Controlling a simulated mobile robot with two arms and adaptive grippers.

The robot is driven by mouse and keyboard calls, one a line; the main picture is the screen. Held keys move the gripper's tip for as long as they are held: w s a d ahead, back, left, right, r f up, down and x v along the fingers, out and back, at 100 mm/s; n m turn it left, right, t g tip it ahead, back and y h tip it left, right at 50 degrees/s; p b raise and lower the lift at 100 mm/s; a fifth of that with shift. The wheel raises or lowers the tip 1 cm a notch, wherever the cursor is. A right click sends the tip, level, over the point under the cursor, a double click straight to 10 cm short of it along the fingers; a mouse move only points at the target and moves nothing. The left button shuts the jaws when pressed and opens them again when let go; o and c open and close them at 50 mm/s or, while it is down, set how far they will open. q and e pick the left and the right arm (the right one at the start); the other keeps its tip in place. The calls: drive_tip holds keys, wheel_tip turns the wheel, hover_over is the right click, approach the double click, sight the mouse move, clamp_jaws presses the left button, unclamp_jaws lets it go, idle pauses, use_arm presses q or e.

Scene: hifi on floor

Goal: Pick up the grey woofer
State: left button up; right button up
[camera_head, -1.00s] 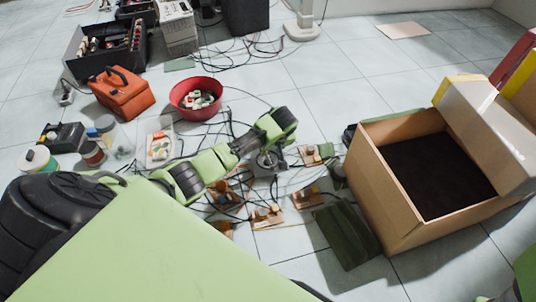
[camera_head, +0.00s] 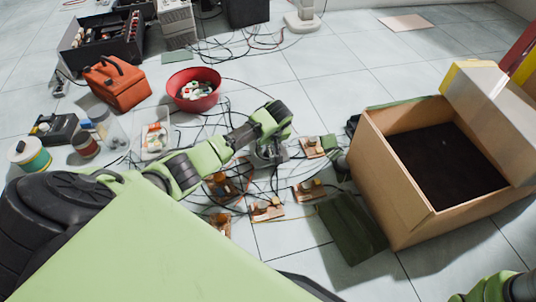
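I cannot pick out the grey woofer with certainty. My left arm reaches in from the left over the floor, its wrist bent downward. My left gripper (camera_head: 268,153) is a small dark grey shape under the wrist, among wires and small boards. Its fingers are too small and too mixed with the clutter to tell whether they are open or hold anything. A dark rounded item (camera_head: 342,165) lies against the cardboard box's left side, partly hidden in shadow. My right arm shows only as a green and black piece at the bottom right corner; its gripper is out of view.
An open cardboard box (camera_head: 400,215) with a dark inside stands at the right. A dark green block (camera_head: 350,228) lies by its near left corner. Several small wooden boards (camera_head: 266,210) and wires cover the middle floor.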

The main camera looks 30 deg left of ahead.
use_arm(q)
drive_tip(key=shift+f+p, duration=0.3)
idle(0.5)
clamp_jaws()
